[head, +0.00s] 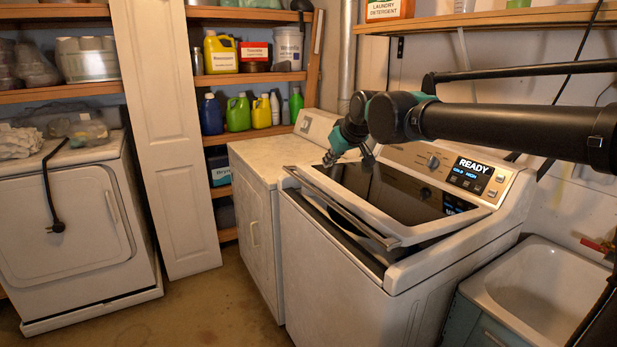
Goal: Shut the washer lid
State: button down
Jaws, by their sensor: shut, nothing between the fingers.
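The washer (345,290) is white and stands in the middle right of the head view. Its lid (400,195) has a pale frame around dark, reflective glass and a metallic bar along its front edge. The lid is low but not flush: a dark gap shows under its front edge, above the washer's body. My gripper (330,160) is shut and empty. It points down over the left rear part of the lid; I cannot tell whether it touches the lid.
The washer's control panel (470,175) reads READY behind the lid. A white dryer (262,200) stands close on the left, and a utility sink (545,290) is at the right. Shelves with bottles line the back. Bare floor (215,300) lies at front left.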

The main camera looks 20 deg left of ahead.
send_over(316, 190)
jog(key=s+d, duration=0.2)
notch_tip(316, 190, down, 6)
jog(key=shift+a+f, duration=0.15)
jog(key=shift+f, duration=0.1)
notch_tip(316, 190, down, 3)
jog(key=shift+w+f, duration=0.1)
jog(key=shift+f, duration=0.45)
